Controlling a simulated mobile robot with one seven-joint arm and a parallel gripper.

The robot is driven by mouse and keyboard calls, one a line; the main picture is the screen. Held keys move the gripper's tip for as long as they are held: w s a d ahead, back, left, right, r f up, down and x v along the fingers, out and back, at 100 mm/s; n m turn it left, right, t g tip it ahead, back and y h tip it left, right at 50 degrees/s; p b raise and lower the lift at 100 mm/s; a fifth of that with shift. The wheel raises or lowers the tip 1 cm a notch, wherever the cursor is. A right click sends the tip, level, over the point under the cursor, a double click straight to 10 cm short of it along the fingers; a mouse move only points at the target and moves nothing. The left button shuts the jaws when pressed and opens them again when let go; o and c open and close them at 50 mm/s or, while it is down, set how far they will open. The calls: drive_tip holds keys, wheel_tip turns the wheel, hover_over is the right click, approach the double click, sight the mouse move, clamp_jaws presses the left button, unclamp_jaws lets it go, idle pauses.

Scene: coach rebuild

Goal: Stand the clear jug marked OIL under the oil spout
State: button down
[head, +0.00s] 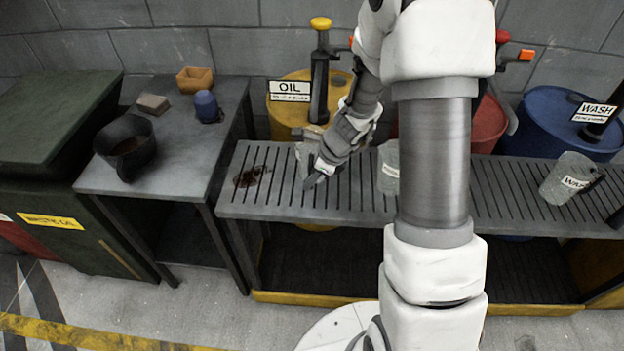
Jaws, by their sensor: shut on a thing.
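The oil station is a yellow drum (290,118) with an OIL sign (290,90) and a dark pump (320,75) with a yellow knob. Its spout outlet is hard to make out. My gripper (318,172) is over the slatted bench in front of this drum, shut on a small greyish clear thing with a white label (325,166), which looks like a jug. The label is too small to read, and the gripper hides much of the thing. I cannot tell whether it touches the slats. A second clear jug (388,172) stands on the bench to the right, partly hidden by my arm.
The slatted bench (300,208) has a dark stain (252,177) at its left. A WASH jug (568,178) is tilted in view at the right, before a blue drum (560,110).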

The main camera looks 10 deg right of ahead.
drive_tip(key=shift+f, duration=0.2)
drive_tip(key=c, duration=0.8)
unclamp_jaws()
drive_tip(key=shift+c, duration=0.2)
drive_tip(key=shift+r, duration=0.1)
